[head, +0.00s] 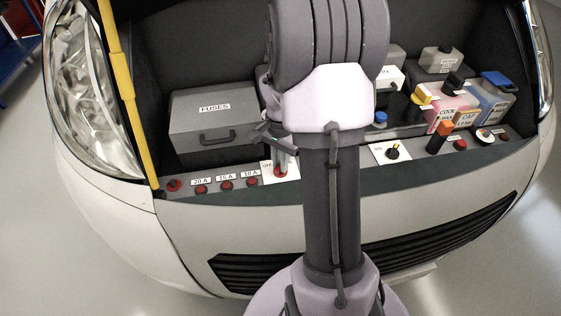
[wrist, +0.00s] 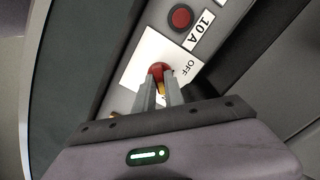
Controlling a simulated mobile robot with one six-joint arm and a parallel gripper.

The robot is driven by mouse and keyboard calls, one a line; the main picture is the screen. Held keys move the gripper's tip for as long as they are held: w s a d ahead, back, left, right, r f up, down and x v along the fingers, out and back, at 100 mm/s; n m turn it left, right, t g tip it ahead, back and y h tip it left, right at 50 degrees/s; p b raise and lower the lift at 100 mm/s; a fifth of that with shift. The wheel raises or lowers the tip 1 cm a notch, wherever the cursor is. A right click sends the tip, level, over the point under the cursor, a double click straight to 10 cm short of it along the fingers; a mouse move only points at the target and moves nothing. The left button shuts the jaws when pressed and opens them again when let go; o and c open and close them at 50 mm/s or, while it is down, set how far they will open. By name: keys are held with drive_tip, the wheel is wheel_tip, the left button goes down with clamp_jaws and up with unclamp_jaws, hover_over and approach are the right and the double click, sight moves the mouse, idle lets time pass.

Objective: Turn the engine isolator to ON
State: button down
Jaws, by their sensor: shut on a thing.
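The engine isolator appears as a red knob (wrist: 158,69) with a yellow part, on a white plate (wrist: 146,56) labelled OFF. In the head view its plate (head: 267,178) sits on the front ledge, with a red part (head: 281,171) showing under my fingers. My gripper (wrist: 163,88) points down at the isolator, its two fingers shut on it from both sides. The fingers cover part of the knob, so its exact turn angle cannot be told. In the head view my gripper (head: 283,155) is partly behind my own arm.
A row of red knobs labelled 20 A (head: 200,189), 15 A (head: 226,185) and 10 A (head: 252,182) lies left of the isolator. The grey FUSES box (head: 214,124) stands behind. A black knob (head: 392,152) on another white plate, bottles and caps are at right. A yellow prop (head: 125,95) rises at left.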

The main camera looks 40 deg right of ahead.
idle(0.3)
drive_tip(key=c, duration=1.4)
unclamp_jaws()
drive_tip(key=shift+c, duration=0.2)
wheel_tip(320, 180, up, 17)
drive_tip(key=p, duration=0.7)
drive_tip(key=shift+r, duration=0.2)
